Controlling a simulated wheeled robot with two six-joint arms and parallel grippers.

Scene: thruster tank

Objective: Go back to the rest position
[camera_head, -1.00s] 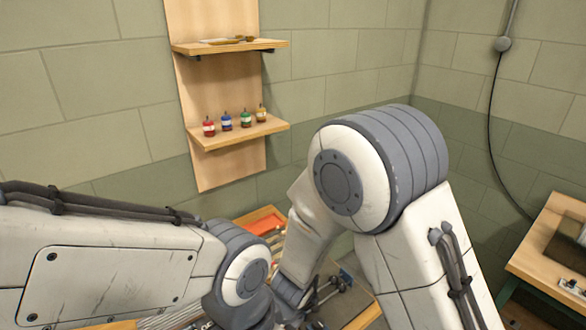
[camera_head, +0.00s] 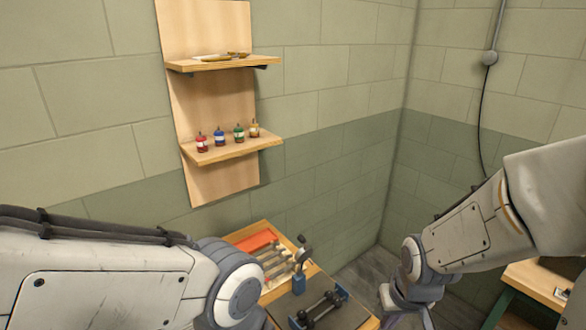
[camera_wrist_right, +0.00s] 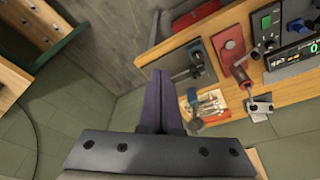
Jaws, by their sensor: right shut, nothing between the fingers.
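My right arm comes in from the right in the head view and reaches down, with its wrist and gripper (camera_head: 408,312) at the bottom edge, partly cut off. In the right wrist view the right gripper (camera_wrist_right: 158,78) shows two dark fingers pressed together with nothing between them. It hangs in the air beside the workbench (camera_wrist_right: 215,28), apart from the things on it. My left arm crosses the lower left of the head view; its gripper is out of view.
A workbench (camera_head: 368,322) with an orange-red tray (camera_head: 255,241), a rack and a dark dumbbell-like part (camera_head: 320,308) stands low at the centre. A wooden wall shelf (camera_head: 222,152) holds several small bottles. Another table (camera_head: 540,282) is at the right. Floor between them is clear.

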